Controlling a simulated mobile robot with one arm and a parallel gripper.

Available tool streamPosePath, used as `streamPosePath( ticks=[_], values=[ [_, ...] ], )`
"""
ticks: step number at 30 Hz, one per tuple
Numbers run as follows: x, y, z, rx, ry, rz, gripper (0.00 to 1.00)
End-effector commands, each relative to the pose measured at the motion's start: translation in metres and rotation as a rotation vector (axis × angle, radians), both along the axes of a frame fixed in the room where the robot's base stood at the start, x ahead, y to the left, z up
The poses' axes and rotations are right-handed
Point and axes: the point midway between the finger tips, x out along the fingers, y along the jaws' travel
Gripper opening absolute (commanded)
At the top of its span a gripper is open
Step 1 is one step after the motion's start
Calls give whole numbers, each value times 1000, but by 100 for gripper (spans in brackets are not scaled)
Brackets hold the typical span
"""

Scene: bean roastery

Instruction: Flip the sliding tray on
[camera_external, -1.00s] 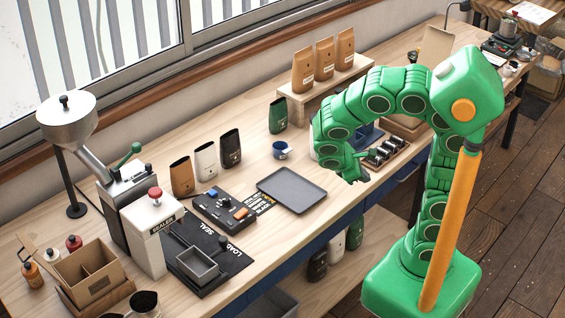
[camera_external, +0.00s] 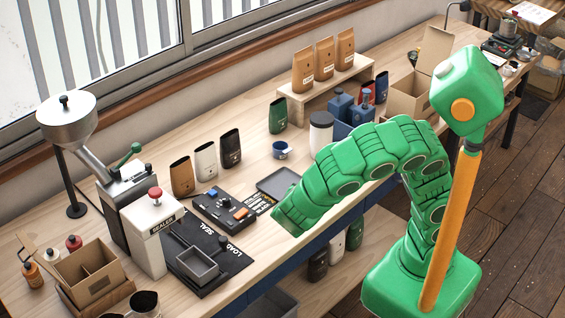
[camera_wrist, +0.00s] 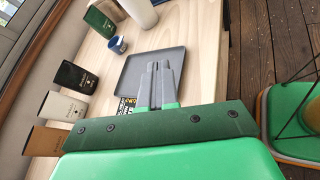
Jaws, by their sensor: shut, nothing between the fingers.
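The grey square tray (camera_external: 213,264) sits on a black base plate (camera_external: 228,262) marked SEAL and LOAD, in front of the white sealer (camera_external: 148,238) with a red knob. A dark control box (camera_external: 206,203) with coloured switches, including an orange one, lies just behind the plate. My gripper (camera_wrist: 160,78) is shut and empty in the wrist view, its fingers over the flat dark tray (camera_wrist: 133,80). In the external view my arm ends to the right of the control box and hides the fingers. Neither the control box nor the square tray can be made out in the wrist view.
Three bags stand behind the control box, the white one (camera_external: 205,161) in the middle. A blue cup (camera_external: 282,150) and a green bag (camera_external: 278,116) stand farther right. A cardboard divider box (camera_external: 88,276) is at the left front. Bare wood lies beside the base plate.

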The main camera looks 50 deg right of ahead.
Motion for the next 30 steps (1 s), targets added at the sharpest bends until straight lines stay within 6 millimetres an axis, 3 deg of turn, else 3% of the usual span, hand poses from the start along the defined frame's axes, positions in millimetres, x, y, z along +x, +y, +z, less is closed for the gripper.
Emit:
streamPosePath(
  ticks=[14, 24, 30],
  values=[
    [-5, 123, -25, -231, -9, 430, 0],
    [-39, 217, -51, -390, -32, 739, 0],
    [-67, 262, -68, -470, -46, 893, 0]
  ],
)
